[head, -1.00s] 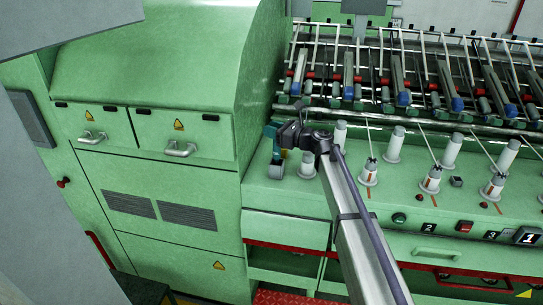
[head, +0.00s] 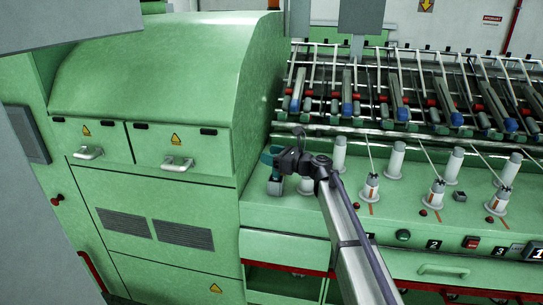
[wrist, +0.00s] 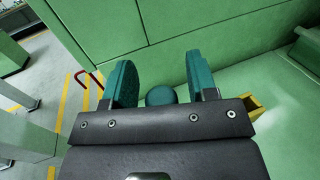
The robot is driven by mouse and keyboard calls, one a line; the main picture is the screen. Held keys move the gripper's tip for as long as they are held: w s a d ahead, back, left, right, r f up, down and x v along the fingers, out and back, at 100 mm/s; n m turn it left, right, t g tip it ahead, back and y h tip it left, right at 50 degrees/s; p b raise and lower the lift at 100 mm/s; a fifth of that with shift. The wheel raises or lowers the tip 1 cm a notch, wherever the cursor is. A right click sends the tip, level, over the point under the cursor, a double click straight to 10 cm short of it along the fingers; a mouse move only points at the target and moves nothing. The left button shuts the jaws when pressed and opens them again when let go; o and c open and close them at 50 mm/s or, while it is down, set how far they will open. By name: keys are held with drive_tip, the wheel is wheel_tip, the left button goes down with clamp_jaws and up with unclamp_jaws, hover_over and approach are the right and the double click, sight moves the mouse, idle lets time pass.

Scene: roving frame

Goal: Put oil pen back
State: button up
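My gripper (head: 268,157) is at the left end of the green machine's ledge, above a small grey-teal block-like thing (head: 275,187). In the wrist view its two teal fingers (wrist: 162,85) stand wide apart. A round teal knob or cap (wrist: 160,95) shows between them, with a gap on each side. It may be the end of the oil pen, but I cannot tell for sure. Its lower part is hidden by the dark gripper body. A yellow bracket-like piece (wrist: 254,106) shows just right of the gripper.
Several white bobbins (head: 339,155) stand on the green ledge to the right, with thin rods leaning among them. A tall green cabinet (head: 165,130) borders the ledge on the left. Buttons (head: 403,235) line the ledge front. A railed frame (head: 420,85) rises behind.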

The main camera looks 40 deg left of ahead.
drive_tip(key=shift+d+r, duration=0.2)
drive_tip(key=s+d+f+n+t+h, duration=0.1)
drive_tip(key=d+f+n+h, duration=0.25)
drive_tip(key=d, duration=0.95)
drive_tip(key=d+f+n+t+h, duration=0.15)
drive_tip(key=d+f, duration=0.25)
drive_tip(key=d, duration=0.9)
drive_tip(key=s+d+f+n+t+h, duration=0.1)
drive_tip(key=d+f+n+h, duration=0.2)
drive_tip(key=d, duration=1.1)
drive_tip(key=s+d+f+n+h, duration=0.2)
drive_tip(key=s+d+h, duration=0.1)
drive_tip(key=d, duration=0.7)
drive_tip(key=s+d+f+n+h, duration=0.2)
drive_tip(key=s+d, duration=0.4)
drive_tip(key=d, duration=0.4)
drive_tip(key=s+d+f+n+h, duration=0.2)
drive_tip(key=s+d+n+h, duration=0.2)
drive_tip(key=d, duration=0.7)
drive_tip(key=shift+s+f+h, duration=0.4)
drive_tip(key=shift+s, duration=0.15)
